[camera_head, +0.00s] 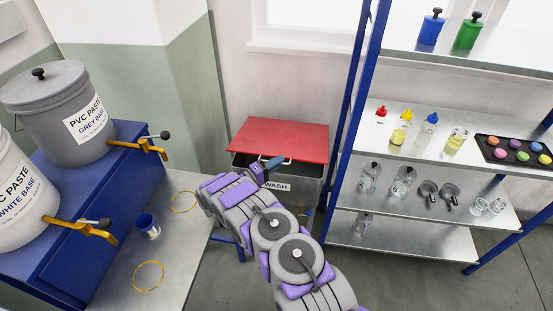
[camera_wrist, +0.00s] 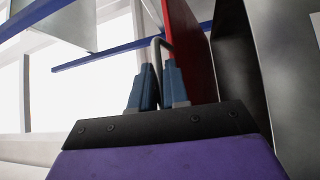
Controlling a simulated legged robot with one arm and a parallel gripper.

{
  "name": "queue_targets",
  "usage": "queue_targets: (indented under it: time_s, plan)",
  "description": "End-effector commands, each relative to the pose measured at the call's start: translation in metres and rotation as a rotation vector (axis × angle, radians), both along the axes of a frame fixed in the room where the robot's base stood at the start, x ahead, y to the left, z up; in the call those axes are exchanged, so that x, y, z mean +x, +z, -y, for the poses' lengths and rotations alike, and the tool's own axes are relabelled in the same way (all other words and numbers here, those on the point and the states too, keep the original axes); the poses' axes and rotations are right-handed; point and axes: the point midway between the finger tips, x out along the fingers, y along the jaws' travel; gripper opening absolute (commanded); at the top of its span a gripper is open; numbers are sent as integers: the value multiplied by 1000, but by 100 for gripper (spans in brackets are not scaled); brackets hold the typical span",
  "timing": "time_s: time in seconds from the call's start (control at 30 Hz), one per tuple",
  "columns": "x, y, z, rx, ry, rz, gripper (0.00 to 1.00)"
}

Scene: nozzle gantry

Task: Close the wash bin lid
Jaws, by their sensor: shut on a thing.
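The wash bin (camera_head: 308,187) is a grey box with a "WASH" label, standing by the back wall between the bench and the shelf rack. Its red lid (camera_head: 280,138) is hinged at the back and partly raised, with a dark gap under its front edge. My gripper (camera_head: 274,162) is at the lid's front edge. In the wrist view, the blue fingers of my gripper (camera_wrist: 158,88) are shut on the grey lid handle (camera_wrist: 159,44). The red lid (camera_wrist: 188,45) shows right of the handle there. My arm hides part of the bin's front.
A blue-framed shelf rack (camera_head: 345,115) with bottles and jars stands close on the right. On the left are a metal bench (camera_head: 185,235), a blue cup (camera_head: 147,226), and paste buckets with yellow taps on a blue stand (camera_head: 120,190).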

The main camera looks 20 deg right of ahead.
Motion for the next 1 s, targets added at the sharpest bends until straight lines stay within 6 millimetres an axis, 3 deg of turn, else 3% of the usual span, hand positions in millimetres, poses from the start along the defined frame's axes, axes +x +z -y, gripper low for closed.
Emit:
queue_targets:
  time_s: [0.37,0.4,0.57,1.0]
  plan:
    - [0,0,0,-1,-2,1,0]
    - [0,0,0,-1,-2,1,18]
    - [0,0,0,-1,-1,1,33]
    - [1,6,-1,-2,1,3,33]
